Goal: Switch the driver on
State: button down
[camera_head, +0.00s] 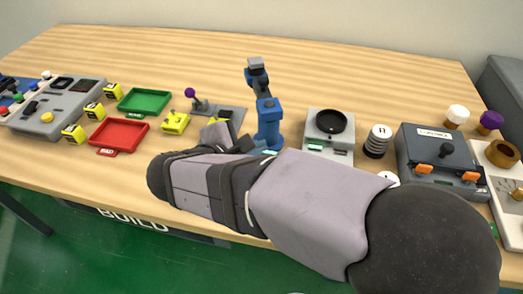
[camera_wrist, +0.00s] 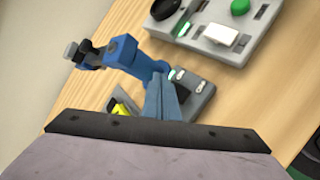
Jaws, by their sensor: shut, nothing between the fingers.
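The driver is most likely the blue upright device (camera_head: 268,116) with a jointed arm and grey head, near the middle of the table. In the wrist view its blue body (camera_wrist: 124,52) leans to the left. Beside its foot is a dark grey base (camera_wrist: 200,100) with small light-coloured controls and a small green light; I cannot tell the switch's position. My gripper (camera_wrist: 158,80) is shut and empty, its fingertips close to the blue body and base in the picture. Whether it touches them is unclear. In the head view my arm hides most of the base and the gripper.
A grey scale-like box (camera_head: 329,124) with a black dish stands right of the driver, with a dark box (camera_head: 440,155) with orange latches beyond it. To the left are a green tray (camera_head: 145,101), a red tray (camera_head: 119,134) and a purple-knobbed lever (camera_head: 190,93). Bare table lies behind.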

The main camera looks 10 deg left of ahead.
jog(key=shift+r, duration=0.1)
jog(key=shift+s+r+p, duration=0.2)
jog(key=shift+r+p, duration=0.5)
jog(key=shift+r, duration=0.1)
jog(key=shift+s+r+p, duration=0.15)
jog(key=shift+r+p, duration=0.6)
jog(key=shift+r, duration=0.05)
jog(key=shift+s+r+p, duration=0.2)
jog(key=shift+r+p, duration=0.5)
jog(key=shift+r, duration=0.1)
jog(key=shift+d, duration=0.1)
